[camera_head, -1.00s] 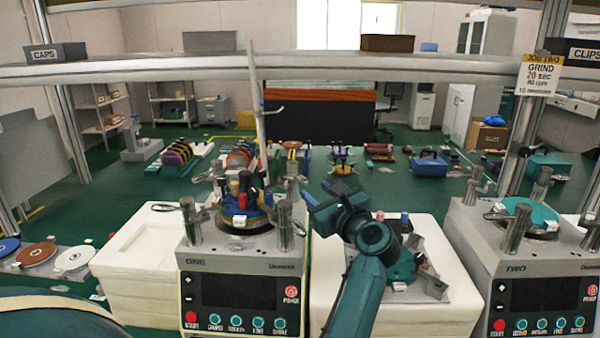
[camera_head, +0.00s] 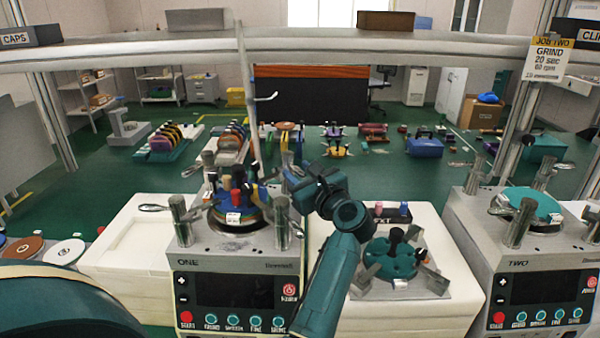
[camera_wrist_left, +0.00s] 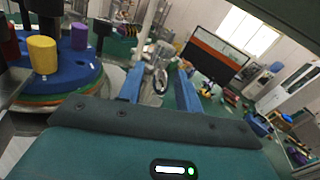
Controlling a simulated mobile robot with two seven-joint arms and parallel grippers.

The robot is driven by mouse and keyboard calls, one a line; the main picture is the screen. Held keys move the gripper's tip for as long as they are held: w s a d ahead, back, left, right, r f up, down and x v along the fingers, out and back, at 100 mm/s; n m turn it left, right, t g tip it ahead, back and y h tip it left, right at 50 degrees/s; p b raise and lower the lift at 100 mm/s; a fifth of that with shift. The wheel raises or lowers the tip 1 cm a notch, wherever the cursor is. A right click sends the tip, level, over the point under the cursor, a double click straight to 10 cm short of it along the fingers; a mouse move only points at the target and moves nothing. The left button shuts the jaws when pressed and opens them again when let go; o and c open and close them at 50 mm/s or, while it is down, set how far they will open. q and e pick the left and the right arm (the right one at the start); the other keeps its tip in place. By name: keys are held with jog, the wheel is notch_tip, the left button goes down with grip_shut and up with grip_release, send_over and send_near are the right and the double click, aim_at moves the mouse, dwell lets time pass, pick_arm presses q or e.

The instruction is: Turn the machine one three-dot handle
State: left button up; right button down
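Machine one (camera_head: 238,262) is a grey lapping machine with a dark screen and metal clamp posts around a stack of coloured parts. Its front posts (camera_head: 180,218) and (camera_head: 282,222) stand at its front corners. A back right post with a lever handle (camera_head: 289,160) stands behind them. No dots on any handle can be made out. My left gripper (camera_head: 293,182) is beside machine one's back right corner. In the left wrist view its two blue fingers (camera_wrist_left: 158,82) are apart, with a metal handle (camera_wrist_left: 160,78) showing in the gap, not visibly gripped. My right gripper is not in view.
A white block (camera_head: 400,320) right of machine one bears a teal disc (camera_head: 390,262) with a black knob. Machine two (camera_head: 530,268) stands farther right. A white slab (camera_head: 130,240) is left of machine one. A thin upright rod (camera_head: 246,100) rises behind it.

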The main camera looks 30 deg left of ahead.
pick_arm(q)
grip_shut()
dwell(0.3)
